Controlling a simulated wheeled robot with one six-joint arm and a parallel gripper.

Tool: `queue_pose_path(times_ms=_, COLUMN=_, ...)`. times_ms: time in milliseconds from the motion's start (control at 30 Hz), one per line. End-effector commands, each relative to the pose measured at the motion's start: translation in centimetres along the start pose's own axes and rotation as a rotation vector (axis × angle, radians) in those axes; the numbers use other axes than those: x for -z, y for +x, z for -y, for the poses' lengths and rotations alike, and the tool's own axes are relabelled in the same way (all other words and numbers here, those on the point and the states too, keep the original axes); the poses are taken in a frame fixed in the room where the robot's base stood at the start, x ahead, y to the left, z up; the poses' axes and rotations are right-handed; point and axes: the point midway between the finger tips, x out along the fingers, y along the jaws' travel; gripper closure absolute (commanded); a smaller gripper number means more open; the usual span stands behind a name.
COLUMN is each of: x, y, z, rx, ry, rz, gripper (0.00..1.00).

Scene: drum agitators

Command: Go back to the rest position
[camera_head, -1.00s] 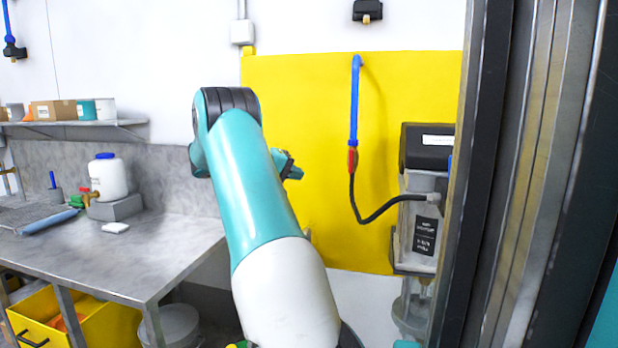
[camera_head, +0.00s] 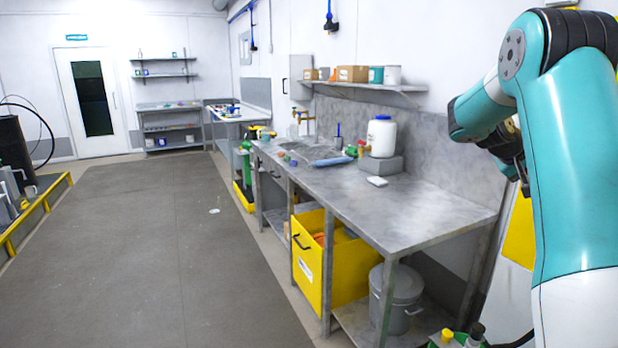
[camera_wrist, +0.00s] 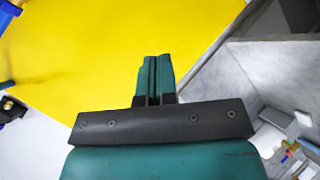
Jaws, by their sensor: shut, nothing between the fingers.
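My gripper (camera_wrist: 153,80) shows in the wrist view with its two teal fingers pressed together and nothing between them. Behind the fingers in that view is a yellow wall panel (camera_wrist: 70,55). In the head view my teal and white arm stands folded at the right side, and my gripper's fingertips cannot be made out there. The same yellow panel (camera_head: 520,230) shows partly behind my arm.
A metal workbench (camera_head: 440,215) runs along the right wall, with a white jug (camera_head: 381,137) on it. A yellow bin (camera_head: 312,270) and a grey bucket (camera_head: 397,300) stand below. A yellow rail (camera_head: 40,207) stands at the left.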

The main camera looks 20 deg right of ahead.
Motion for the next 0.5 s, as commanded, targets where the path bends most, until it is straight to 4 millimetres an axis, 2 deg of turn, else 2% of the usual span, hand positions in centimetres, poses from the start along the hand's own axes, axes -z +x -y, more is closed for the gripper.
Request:
queue_pose_path(times_ms=33, x=0.4, y=-3.3, z=2.9, rx=0.107, ry=-0.038, rz=-0.061, gripper=1.00)
queue_pose_path(times_ms=133, x=-0.1, y=-9.3, z=8.3, rx=0.314, ry=-0.119, rz=-0.148, gripper=1.00)
queue_pose_path(times_ms=200, x=-1.5, y=-13.6, z=11.7, rx=0.452, ry=-0.187, rz=-0.194, gripper=1.00)
queue_pose_path(times_ms=267, x=-3.3, y=-17.3, z=14.2, rx=0.567, ry=-0.250, rz=-0.226, gripper=1.00)
queue_pose_path(times_ms=300, x=-4.8, y=-19.8, z=15.7, rx=0.641, ry=-0.295, rz=-0.243, gripper=1.00)
queue_pose_path(times_ms=367, x=-7.4, y=-23.4, z=17.6, rx=0.749, ry=-0.369, rz=-0.265, gripper=1.00)
queue_pose_path(times_ms=400, x=-9.4, y=-25.7, z=18.7, rx=0.818, ry=-0.420, rz=-0.274, gripper=1.00)
queue_pose_path(times_ms=467, x=-12.8, y=-29.0, z=19.9, rx=0.917, ry=-0.504, rz=-0.285, gripper=1.00)
queue_pose_path(times_ms=500, x=-15.2, y=-31.0, z=20.4, rx=0.981, ry=-0.561, rz=-0.289, gripper=1.00)
